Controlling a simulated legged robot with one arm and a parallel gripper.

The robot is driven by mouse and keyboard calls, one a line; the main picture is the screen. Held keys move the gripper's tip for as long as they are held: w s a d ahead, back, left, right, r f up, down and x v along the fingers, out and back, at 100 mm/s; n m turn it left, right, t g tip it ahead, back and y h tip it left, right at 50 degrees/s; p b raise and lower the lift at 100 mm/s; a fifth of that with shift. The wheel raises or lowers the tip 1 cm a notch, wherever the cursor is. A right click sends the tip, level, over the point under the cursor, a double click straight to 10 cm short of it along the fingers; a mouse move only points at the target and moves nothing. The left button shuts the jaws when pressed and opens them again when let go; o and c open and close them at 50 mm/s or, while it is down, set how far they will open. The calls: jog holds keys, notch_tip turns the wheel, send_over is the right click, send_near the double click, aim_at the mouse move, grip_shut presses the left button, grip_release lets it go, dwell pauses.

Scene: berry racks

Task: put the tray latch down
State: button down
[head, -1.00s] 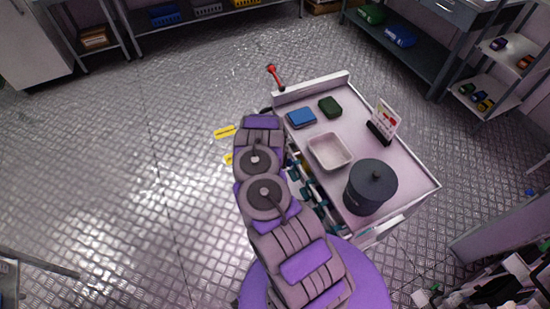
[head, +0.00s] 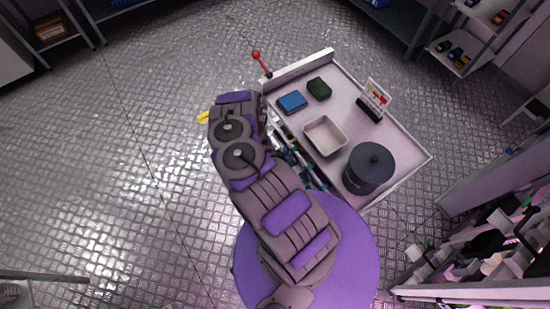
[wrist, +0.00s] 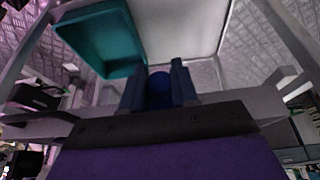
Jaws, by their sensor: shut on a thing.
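In the wrist view my gripper (wrist: 157,76) has two dark blue fingers at the middle, closed around a round dark blue knob (wrist: 160,90). I cannot tell for sure whether this knob is the tray latch. A teal tray (wrist: 98,38) is just beyond the fingers at upper left, beside a pale panel. In the head view my arm reaches along the left side of a white cart (head: 420,164); my gripper is hidden there behind the arm. Teal trays (head: 311,178) show partly in that side of the cart.
On the cart top are a blue box (head: 292,102), a green box (head: 319,89), a pale bin (head: 325,135), a dark lidded pot (head: 369,169) and a sign (head: 375,98). A red-tipped lever (head: 257,56) sticks out at the cart's far corner. The floor to the left is clear.

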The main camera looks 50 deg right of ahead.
dwell(0.3)
jog(key=c, duration=0.9)
grip_release()
jog(key=shift+r, duration=0.1)
jog(key=p+v, duration=0.2)
jog(key=v, duration=1.5)
jog(key=shift+p, duration=0.35)
jog(key=shift+w+a, duration=0.1)
jog(key=shift+w, duration=0.05)
